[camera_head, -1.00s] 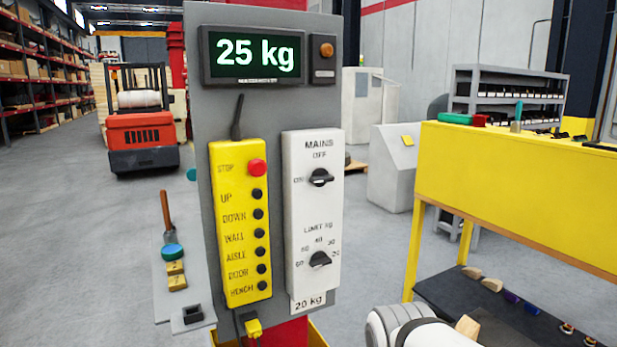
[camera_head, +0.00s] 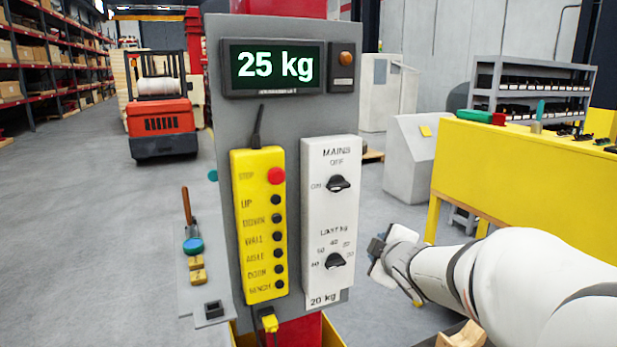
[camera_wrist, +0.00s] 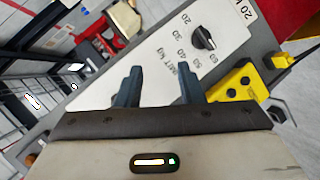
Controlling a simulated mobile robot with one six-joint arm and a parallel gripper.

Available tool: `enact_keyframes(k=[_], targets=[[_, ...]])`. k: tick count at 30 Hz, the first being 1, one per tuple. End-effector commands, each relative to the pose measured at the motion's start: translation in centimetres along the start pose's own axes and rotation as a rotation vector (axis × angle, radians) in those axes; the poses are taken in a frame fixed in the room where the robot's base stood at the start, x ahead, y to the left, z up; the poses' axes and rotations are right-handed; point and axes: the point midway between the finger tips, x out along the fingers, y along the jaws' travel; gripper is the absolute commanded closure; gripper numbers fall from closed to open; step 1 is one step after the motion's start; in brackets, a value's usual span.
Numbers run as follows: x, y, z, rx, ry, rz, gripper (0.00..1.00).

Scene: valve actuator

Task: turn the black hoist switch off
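The black mains switch (camera_head: 338,184) is a rotary knob on the upper part of a white panel (camera_head: 322,230), with "OFF" printed above it and "ON" to its left. Its grip lies roughly level. A second black knob (camera_head: 334,261) for the kg limit sits below it and also shows in the wrist view (camera_wrist: 203,38). My gripper (camera_head: 376,250) is just right of the panel, near the lower knob's height, apart from both knobs. In the wrist view its two fingers (camera_wrist: 160,80) are spread and empty, facing the white panel. The mains switch cannot be made out there.
A yellow button box (camera_head: 259,225) with a red stop button is left of the white panel. A display (camera_head: 275,67) reading "25 kg" is above. A small shelf (camera_head: 210,312) with tools stands left. A yellow bench (camera_head: 525,185) is at right, behind my arm.

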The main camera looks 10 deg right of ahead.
Motion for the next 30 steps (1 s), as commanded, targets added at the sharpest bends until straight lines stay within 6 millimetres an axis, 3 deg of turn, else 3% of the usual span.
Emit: enact_keyframes(k=[1,3,7,16,30], targets=[[0.7,2.5,-1.1,-0.089,0.061,0.059,0.65],[1.3,4.4,-2.7,-0.216,0.154,0.126,0.65],[1.8,6.5,-5.1,-0.397,0.297,0.223,0.65],[2.3,7.7,-7.4,-0.541,0.423,0.308,0.65],[7.8,8.8,-10.3,-0.542,0.421,0.307,0.65]])
